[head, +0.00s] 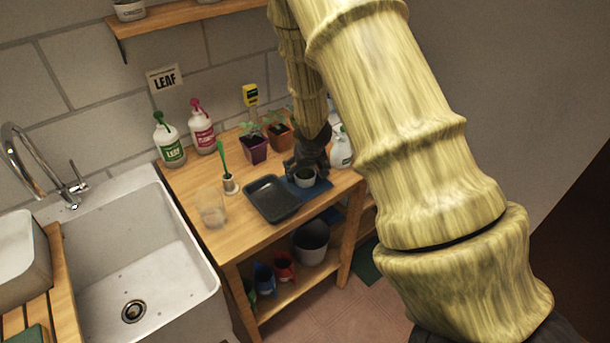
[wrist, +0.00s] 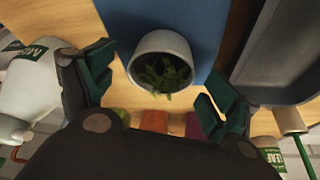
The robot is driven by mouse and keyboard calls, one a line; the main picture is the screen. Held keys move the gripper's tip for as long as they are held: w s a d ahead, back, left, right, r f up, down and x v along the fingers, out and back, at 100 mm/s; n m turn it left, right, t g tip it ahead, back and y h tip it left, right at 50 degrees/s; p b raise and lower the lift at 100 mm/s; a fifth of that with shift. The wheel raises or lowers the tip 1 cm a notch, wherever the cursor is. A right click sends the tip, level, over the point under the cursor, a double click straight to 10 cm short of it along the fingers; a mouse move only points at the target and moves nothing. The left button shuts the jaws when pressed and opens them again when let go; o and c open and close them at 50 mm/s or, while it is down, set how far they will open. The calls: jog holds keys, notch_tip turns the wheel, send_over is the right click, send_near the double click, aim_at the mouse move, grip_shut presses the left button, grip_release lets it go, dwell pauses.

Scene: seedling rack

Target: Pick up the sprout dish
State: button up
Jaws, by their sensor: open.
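The sprout dish is a small white round pot with green sprouts inside. In the wrist view the sprout dish (wrist: 163,45) stands upright on a blue mat (wrist: 192,18), at the top middle. In the head view the sprout dish (head: 304,180) is on the bench, just below my gripper (head: 306,160). In the wrist view my gripper (wrist: 158,90) is open. One finger is on each side of the dish, with visible gaps, and nothing is held.
A dark tray (head: 272,199) lies left of the dish. Two potted seedlings (head: 254,148) stand behind it, and a white spray bottle (head: 341,150) stands close on the right. A clear glass (head: 211,212) and a green brush (head: 226,172) are further left, beside the sink (head: 150,262).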

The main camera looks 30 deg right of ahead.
jog(key=shift+x, duration=0.85)
jog(key=c, duration=1.3)
jog(key=shift+o, duration=0.2)
jog(key=shift+r, duration=0.2)
